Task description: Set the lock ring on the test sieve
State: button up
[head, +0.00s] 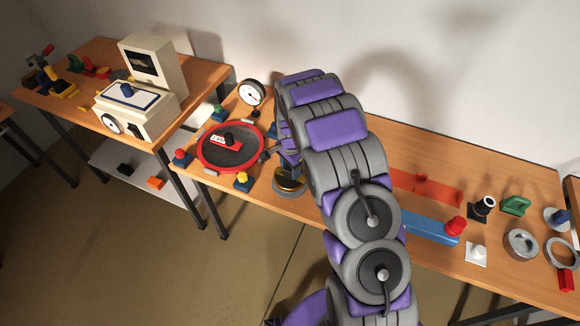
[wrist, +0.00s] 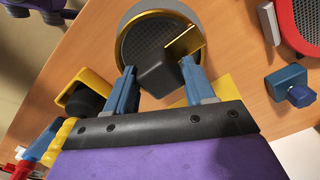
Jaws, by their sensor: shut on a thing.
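A round test sieve with a brass rim and dark mesh (wrist: 138,38) stands at the table's front edge; in the head view its rim (head: 289,185) shows below my wrist. My gripper (wrist: 158,78) is shut on a black block-shaped grip (wrist: 157,68) at the sieve's near side. A brass plate (wrist: 187,41) beside the grip overlaps the mesh; I cannot tell whether it is joined to the grip. A red hoop (head: 203,157) surrounds a larger dark screen left of my gripper. Which is the lock ring is unclear.
Colored knobbed clamps, including yellow (head: 242,181) and red (head: 181,157), surround the red hoop. A dial gauge (head: 253,93) stands behind it. A blue bar (head: 425,226), a metal cup (head: 521,243) and small parts lie right of my arm. A beige machine (head: 140,95) stands on the left table.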

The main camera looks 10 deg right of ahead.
jog(key=shift+f, duration=0.1)
jog(key=o, duration=1.4)
jog(key=shift+r+p, duration=0.85)
jog(key=shift+r, duration=2.15)
